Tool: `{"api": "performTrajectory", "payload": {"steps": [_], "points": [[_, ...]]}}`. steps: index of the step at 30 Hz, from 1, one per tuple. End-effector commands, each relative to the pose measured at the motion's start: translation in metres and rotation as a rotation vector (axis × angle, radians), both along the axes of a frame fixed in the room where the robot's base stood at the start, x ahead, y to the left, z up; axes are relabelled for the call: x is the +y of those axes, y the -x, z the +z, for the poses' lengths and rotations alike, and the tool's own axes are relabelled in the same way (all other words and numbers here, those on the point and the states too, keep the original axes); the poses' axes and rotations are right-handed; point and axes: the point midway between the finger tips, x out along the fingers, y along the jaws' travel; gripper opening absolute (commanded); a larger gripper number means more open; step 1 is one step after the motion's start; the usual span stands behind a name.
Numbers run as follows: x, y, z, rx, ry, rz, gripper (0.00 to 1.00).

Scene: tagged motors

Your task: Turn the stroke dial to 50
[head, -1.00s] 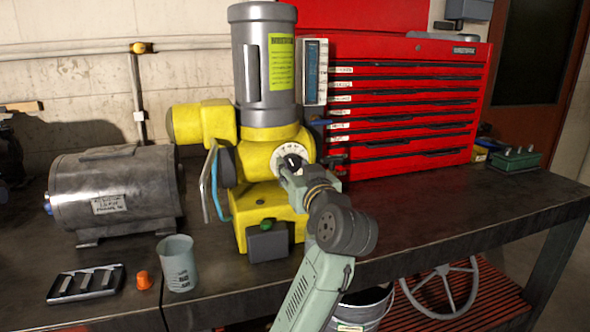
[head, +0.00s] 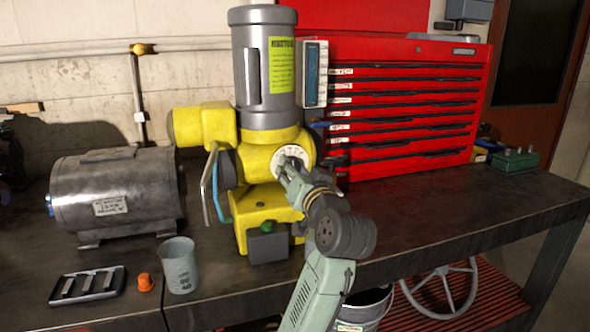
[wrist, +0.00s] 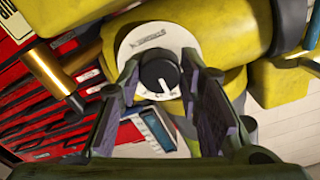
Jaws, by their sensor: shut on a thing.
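The yellow metering pump (head: 262,157) has a grey motor on top and a round white dial plate (head: 291,151) on its right front. In the wrist view, the black stroke dial knob (wrist: 158,76) with a white pointer line sits on the white plate (wrist: 150,38). The pointer aims toward the bottom of that view. My gripper (head: 287,166) is at the dial, its two fingers on either side of the knob and shut on it; it also shows in the wrist view (wrist: 161,80). The plate's numbers are too small to read surely, and the fingers hide part of it.
A grey motor (head: 118,192), a beaker (head: 179,266), an orange cap (head: 145,282) and a black tray (head: 88,285) are to the left. A red tool chest (head: 410,115) stands behind to the right. The bench's right side (head: 440,207) is mostly clear.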

Motion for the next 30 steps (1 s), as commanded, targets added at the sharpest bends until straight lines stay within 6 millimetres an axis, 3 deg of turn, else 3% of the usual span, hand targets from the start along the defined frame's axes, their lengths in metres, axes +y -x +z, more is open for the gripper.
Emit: {"api": "performTrajectory", "payload": {"steps": [10,11,20,30], "points": [[0.0002,0.0002,0.0003,0.008,-0.028,0.0,0.05],[0.0002,0.0002,0.0004,0.008,-0.028,0.0,0.33],[0.0002,0.0002,0.0003,0.007,-0.027,0.0,0.53],[-0.0013,0.0028,0.0003,0.007,-0.026,-0.001,0.53]]}}
